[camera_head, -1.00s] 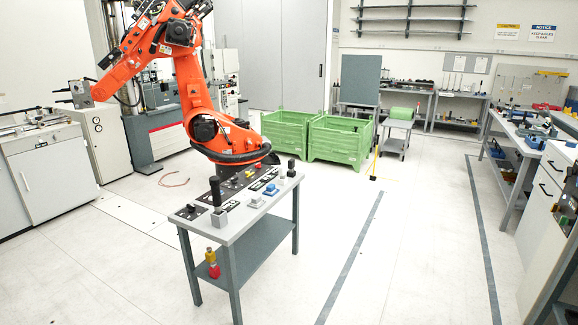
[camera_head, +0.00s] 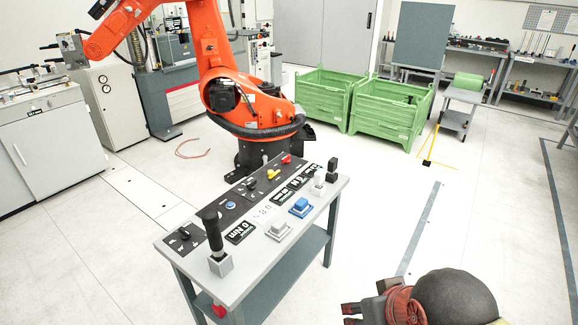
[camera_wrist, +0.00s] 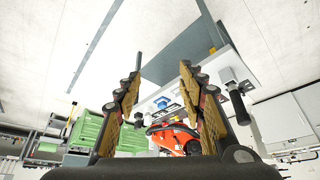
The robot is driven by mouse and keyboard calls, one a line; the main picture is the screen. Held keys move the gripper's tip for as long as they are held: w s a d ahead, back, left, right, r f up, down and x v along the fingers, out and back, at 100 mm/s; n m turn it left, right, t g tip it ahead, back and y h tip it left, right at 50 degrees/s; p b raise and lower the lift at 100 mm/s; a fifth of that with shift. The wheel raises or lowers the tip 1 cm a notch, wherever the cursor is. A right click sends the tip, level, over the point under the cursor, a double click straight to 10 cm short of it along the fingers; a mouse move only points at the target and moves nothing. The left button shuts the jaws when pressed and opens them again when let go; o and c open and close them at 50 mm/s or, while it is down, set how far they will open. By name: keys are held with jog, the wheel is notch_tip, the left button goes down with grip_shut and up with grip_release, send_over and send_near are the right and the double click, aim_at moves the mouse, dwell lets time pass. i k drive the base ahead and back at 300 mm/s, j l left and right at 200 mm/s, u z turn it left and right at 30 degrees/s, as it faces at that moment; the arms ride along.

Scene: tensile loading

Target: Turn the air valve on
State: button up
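The console table (camera_head: 262,250) has a grey top with buttons and knobs. A small red part (camera_head: 219,311), perhaps the air valve, shows below its near left corner, mostly hidden by the tabletop. In the wrist view, a small yellow part (camera_wrist: 212,50) shows beside the table's edge; I cannot tell its handle position. My gripper (camera_head: 362,302) is at the bottom right of the head view, right of the table and apart from it. In the wrist view my gripper (camera_wrist: 161,72) has its two fingers spread wide with nothing between them.
An orange robot arm (camera_head: 212,50) stands behind the table. Green crates (camera_head: 392,110) stand farther back. A black joystick (camera_head: 212,230) rises from the tabletop's near left corner. The floor right of the table (camera_head: 400,210) is mostly clear.

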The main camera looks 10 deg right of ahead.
aim_at(287, 160)
jog(key=i+l, duration=0.2)
jog(key=i, duration=0.25)
jog(key=i+l, duration=0.25)
jog(key=i, duration=0.25)
jog(key=i+l, duration=0.2)
jog(key=i, duration=0.25)
jog(key=i+l, duration=0.2)
jog(key=i, duration=0.3)
jog(key=i+l+z, duration=0.1)
jog(key=i+l, duration=0.15)
jog(key=i, duration=0.2)
jog(key=i+l, duration=0.2)
jog(key=i, duration=0.3)
